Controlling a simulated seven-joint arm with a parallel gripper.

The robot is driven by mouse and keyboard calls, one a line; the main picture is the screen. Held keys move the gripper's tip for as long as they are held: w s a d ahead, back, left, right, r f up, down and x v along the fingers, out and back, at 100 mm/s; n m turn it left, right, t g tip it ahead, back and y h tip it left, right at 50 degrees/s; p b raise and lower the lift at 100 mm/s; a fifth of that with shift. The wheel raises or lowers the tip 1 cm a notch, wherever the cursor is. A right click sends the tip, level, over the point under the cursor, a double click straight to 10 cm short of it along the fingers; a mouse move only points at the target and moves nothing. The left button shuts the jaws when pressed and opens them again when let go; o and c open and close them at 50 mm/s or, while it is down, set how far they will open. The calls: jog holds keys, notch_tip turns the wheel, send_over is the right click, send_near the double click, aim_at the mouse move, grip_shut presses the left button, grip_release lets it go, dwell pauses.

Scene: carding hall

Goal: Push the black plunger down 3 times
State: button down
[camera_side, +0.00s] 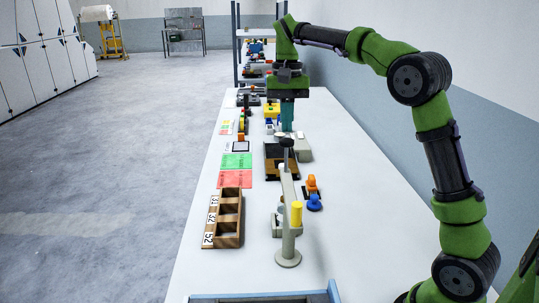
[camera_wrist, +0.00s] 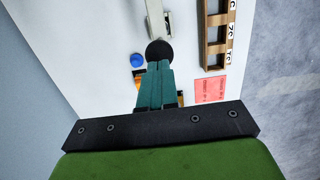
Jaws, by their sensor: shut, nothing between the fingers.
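The black plunger (camera_side: 287,142) shows in the side view as a round dark cap at the top of a pale upright stand (camera_side: 288,185). In the wrist view the plunger (camera_wrist: 158,50) is a black disc just beyond the fingertips. My gripper (camera_side: 287,127) points down with its teal fingers shut and empty, its tips a little above the cap in the side picture. In the wrist view the fingers of my gripper (camera_wrist: 158,66) meet the near edge of the disc. I cannot tell whether they touch it.
A wooden box with numbered compartments (camera_side: 228,218) lies left of the stand. An orange piece (camera_side: 312,184), a blue knob (camera_side: 314,203) and a yellow cylinder (camera_side: 297,213) are close by. Green and red sheets (camera_side: 235,178) lie left. Several items stand further back. The table's right side is clear.

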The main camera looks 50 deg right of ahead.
jog(key=shift+f, duration=0.6)
jog(key=shift+f, duration=0.1)
notch_tip(320, 180, down, 7)
jog(key=shift+s+f, duration=0.1)
jog(key=shift+f, duration=0.1)
jog(key=shift+w+d+r, duration=0.3)
jog(key=shift+w+d, duration=0.25)
jog(key=shift+w+d+r, duration=0.3)
jog(key=shift+w+d, duration=0.2)
jog(key=shift+w, duration=0.05)
notch_tip(320, 180, up, 12)
jog(key=shift+w+d, duration=0.45)
dwell(0.9)
